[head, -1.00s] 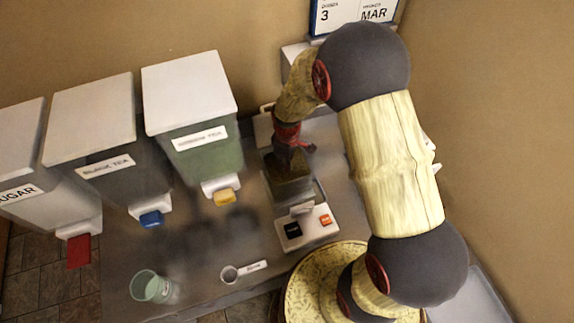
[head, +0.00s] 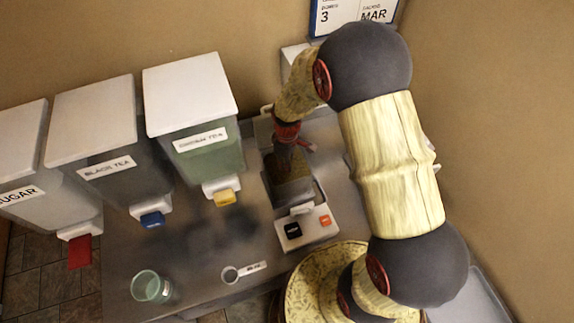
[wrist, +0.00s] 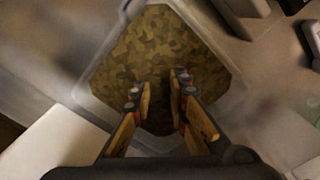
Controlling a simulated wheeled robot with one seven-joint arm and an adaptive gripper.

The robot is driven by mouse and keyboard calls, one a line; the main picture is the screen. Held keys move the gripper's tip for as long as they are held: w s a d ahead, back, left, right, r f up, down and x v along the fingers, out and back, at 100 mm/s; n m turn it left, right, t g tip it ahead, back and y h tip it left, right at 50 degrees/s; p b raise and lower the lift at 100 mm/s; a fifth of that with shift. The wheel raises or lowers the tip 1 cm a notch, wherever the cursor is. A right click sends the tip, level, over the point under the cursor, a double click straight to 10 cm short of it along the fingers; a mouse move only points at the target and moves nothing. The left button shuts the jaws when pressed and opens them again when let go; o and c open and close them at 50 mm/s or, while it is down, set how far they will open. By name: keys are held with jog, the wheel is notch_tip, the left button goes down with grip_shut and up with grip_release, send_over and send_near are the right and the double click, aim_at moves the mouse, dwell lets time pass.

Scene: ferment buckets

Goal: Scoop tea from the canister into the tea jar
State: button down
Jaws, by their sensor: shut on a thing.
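A clear square-mouthed container (head: 290,186) stands behind a white panel with black and orange buttons. Brown-green flaky matter, looking like tea leaves, fills its inside in the wrist view (wrist: 160,50). My gripper (head: 302,145) is over the far part of this container. In the wrist view my gripper's two fingers (wrist: 160,92) reach over its mouth, with a gap between them. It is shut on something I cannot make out. A small round scoop-like cup (head: 230,274) with a white labelled handle lies on the table. A green-tinted clear glass (head: 148,286) stands at the front left.
Lidded bins labelled sugar (head: 22,212), black tea (head: 112,180) and one with a blurred label, green inside (head: 212,160), stand along the left and back. The button panel (head: 306,228) is in front of the container. The middle of the table is clear.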

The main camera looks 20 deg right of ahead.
notch_tip(320, 180, up, 9)
jog(key=p, duration=0.5)
jog(key=shift+r, duration=0.15)
dwell(0.4)
jog(key=shift+s, duration=0.1)
